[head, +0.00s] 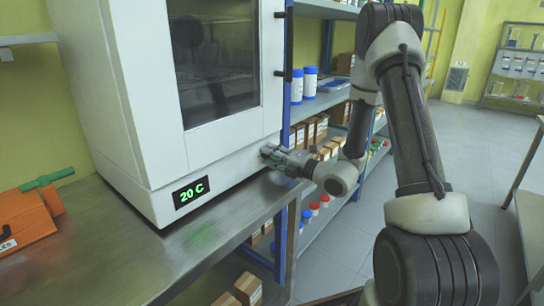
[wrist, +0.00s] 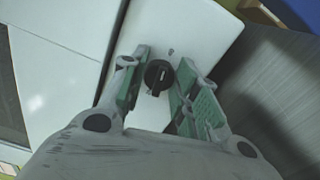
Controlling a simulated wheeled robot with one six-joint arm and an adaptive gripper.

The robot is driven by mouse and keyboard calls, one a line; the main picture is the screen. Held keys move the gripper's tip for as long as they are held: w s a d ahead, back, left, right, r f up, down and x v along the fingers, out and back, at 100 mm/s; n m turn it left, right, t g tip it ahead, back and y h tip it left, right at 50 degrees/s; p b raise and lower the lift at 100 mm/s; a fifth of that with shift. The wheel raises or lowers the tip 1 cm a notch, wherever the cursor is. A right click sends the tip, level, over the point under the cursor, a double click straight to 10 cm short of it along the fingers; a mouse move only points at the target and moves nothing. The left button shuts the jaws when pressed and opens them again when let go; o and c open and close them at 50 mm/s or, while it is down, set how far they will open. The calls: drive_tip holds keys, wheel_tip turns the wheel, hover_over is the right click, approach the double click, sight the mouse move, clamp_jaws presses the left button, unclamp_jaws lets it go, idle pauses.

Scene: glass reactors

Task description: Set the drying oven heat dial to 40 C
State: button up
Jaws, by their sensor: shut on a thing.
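The drying oven (head: 140,110) is a white cabinet with a dark glass door, standing on a metal bench. Its black display (head: 191,192) reads 20 C in green at the lower front. The heat dial (wrist: 158,76) is a round black knob on the white panel in the wrist view, with a light mark on it. My gripper (wrist: 164,60) is shut on the dial, its green-padded fingers on either side of it. In the head view my gripper (head: 270,153) is at the oven's lower right front corner and hides the dial.
The metal bench (head: 225,215) is clear in front of the oven. An orange case (head: 28,220) with a green handle lies at the left. Blue-framed shelves (head: 325,100) with bottles and boxes stand behind my arm, to the right of the oven.

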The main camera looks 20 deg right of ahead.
drive_tip(key=shift+m, duration=0.8)
drive_tip(key=o, duration=1)
drive_tip(key=shift+d, duration=0.1)
drive_tip(key=v, duration=1.2)
